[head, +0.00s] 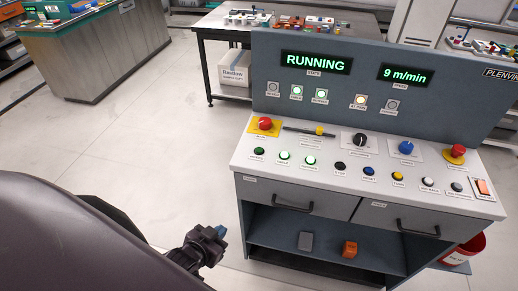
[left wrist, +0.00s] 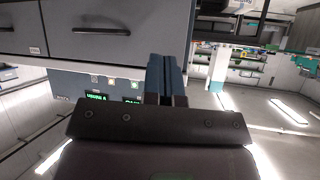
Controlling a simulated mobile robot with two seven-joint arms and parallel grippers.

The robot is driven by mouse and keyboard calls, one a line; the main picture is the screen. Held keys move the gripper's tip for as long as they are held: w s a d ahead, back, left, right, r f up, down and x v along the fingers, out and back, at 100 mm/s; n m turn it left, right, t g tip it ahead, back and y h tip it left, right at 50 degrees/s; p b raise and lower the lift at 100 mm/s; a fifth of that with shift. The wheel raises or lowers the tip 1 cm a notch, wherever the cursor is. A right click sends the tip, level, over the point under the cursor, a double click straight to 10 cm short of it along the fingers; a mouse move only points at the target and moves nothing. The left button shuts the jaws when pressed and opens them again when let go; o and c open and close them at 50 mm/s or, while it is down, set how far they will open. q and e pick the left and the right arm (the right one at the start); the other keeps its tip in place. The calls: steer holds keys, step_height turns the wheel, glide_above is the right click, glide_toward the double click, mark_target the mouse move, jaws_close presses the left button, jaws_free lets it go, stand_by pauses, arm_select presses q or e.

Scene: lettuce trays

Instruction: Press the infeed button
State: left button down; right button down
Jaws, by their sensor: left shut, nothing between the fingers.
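The control console has a row of round buttons on its white top. The leftmost green button (head: 259,151) is dark, and its small label seems to read INFEED. The two green buttons beside it, one at the left (head: 284,155) and one at the right (head: 310,161), are lit. My left gripper (head: 219,233) is shut and empty, off the console's left side and apart from the buttons, nearer to me. Its closed fingers (left wrist: 167,80) also show in the left wrist view. My right gripper is not in view.
A red emergency knob (head: 265,124) on a yellow plate stands just behind the dark green button. The upright panel (head: 420,100) shows RUNNING and 9 m/min. Drawers (head: 292,201) and an open shelf lie below the top. The floor left of the console is clear.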

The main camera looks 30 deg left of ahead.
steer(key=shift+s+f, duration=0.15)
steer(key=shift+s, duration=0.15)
